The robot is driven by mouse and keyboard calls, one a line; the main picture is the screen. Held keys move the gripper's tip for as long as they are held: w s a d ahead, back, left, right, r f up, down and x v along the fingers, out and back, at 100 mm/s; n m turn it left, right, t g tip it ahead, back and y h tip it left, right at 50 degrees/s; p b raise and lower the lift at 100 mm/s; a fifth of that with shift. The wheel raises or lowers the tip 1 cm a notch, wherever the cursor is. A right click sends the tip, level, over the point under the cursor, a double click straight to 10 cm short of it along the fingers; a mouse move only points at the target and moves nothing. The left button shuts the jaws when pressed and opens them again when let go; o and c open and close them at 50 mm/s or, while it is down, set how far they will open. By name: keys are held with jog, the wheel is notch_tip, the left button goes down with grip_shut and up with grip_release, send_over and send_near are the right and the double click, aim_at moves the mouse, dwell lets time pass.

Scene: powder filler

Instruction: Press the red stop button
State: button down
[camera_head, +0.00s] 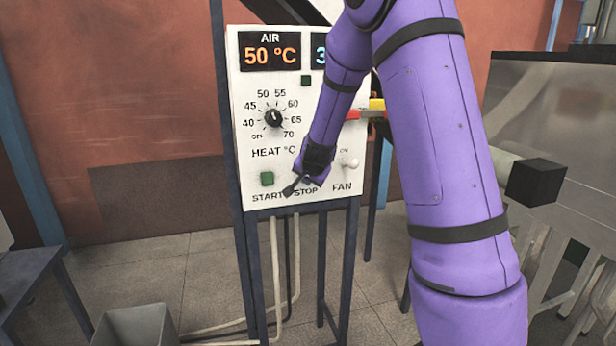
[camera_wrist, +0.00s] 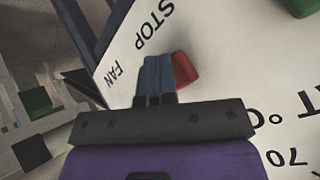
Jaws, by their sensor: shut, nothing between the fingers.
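The red stop button (camera_wrist: 184,69) shows in the wrist view on the white control panel (camera_wrist: 225,60), near the STOP label. My gripper (camera_wrist: 155,72) is shut and empty, with its blue-grey fingertips right beside the button and partly covering it. I cannot tell whether they touch it. In the head view my gripper (camera_head: 291,189) is at the lower part of the panel (camera_head: 240,140), just above the START and STOP labels. The stop button is hidden behind it there.
A green START button (camera_head: 267,178) is left of my gripper. A heat dial (camera_head: 273,118) and a white fan switch (camera_head: 350,163) are on the same panel. A temperature display (camera_head: 270,51) is at the top. A grey bin (camera_head: 135,326) stands on the floor at lower left.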

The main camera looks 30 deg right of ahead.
dwell(0.4)
jog(key=shift+s+a, duration=0.25)
jog(key=shift+s, duration=0.65)
jog(key=shift+s, duration=0.1)
jog(key=shift+s+a, duration=0.25)
jog(key=shift+s, duration=0.5)
jog(key=shift+s+a, duration=0.2)
jog(key=shift+s, duration=0.6)
jog(key=shift+s+a, duration=0.25)
jog(key=shift+s, duration=0.5)
